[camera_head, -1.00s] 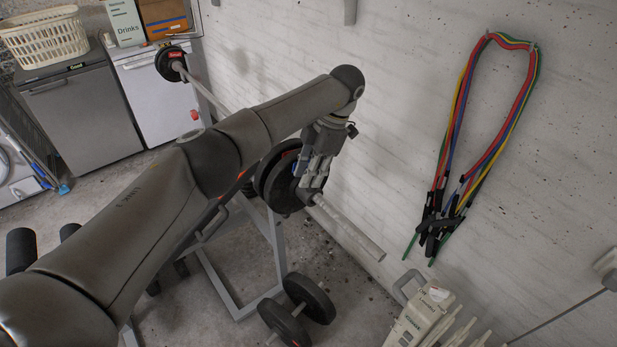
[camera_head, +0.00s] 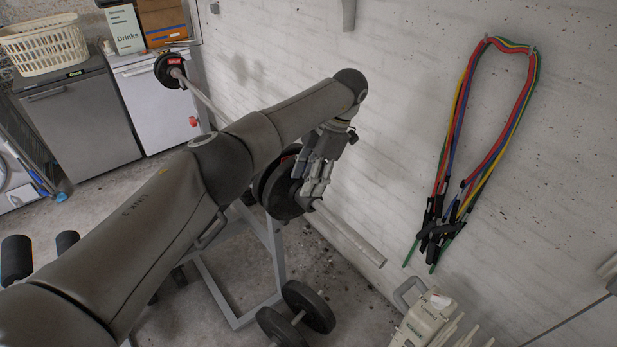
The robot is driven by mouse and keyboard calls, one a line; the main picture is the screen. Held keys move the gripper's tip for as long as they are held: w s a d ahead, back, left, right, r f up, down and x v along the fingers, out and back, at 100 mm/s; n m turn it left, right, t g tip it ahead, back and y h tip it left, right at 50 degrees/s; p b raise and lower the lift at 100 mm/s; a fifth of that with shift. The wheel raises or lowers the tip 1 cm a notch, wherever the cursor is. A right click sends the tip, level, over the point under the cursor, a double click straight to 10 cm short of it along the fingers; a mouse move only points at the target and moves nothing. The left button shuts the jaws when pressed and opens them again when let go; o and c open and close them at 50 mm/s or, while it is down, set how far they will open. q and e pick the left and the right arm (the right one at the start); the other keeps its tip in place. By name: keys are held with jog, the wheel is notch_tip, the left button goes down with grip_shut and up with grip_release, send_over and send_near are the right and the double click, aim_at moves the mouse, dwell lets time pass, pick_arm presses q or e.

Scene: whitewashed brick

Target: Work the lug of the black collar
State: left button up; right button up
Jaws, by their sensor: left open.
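The barbell's bare sleeve end (camera_head: 347,236) points toward the lower right, with dark weight plates (camera_head: 276,190) on it. The black collar (camera_head: 304,203) sits on the sleeve just outside the plates; it is small and mostly hidden behind my fingers, and I cannot make out its lug. My left gripper (camera_head: 314,190) is open, pointing down, with its fingertips right at the collar; I cannot tell whether they touch it. My right gripper is not in view.
A grey stand (camera_head: 235,285) holds the barbell beside the white brick wall (camera_head: 410,90). A dumbbell (camera_head: 298,315) lies on the floor below. Coloured resistance bands (camera_head: 455,130) hang on the wall. A beige case (camera_head: 425,318) stands at lower right.

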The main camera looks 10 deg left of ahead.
pick_arm(q)
jog(key=shift+w, duration=0.1)
notch_tip(320, 180, up, 10)
jog(key=shift+r, duration=0.1)
dwell(0.5)
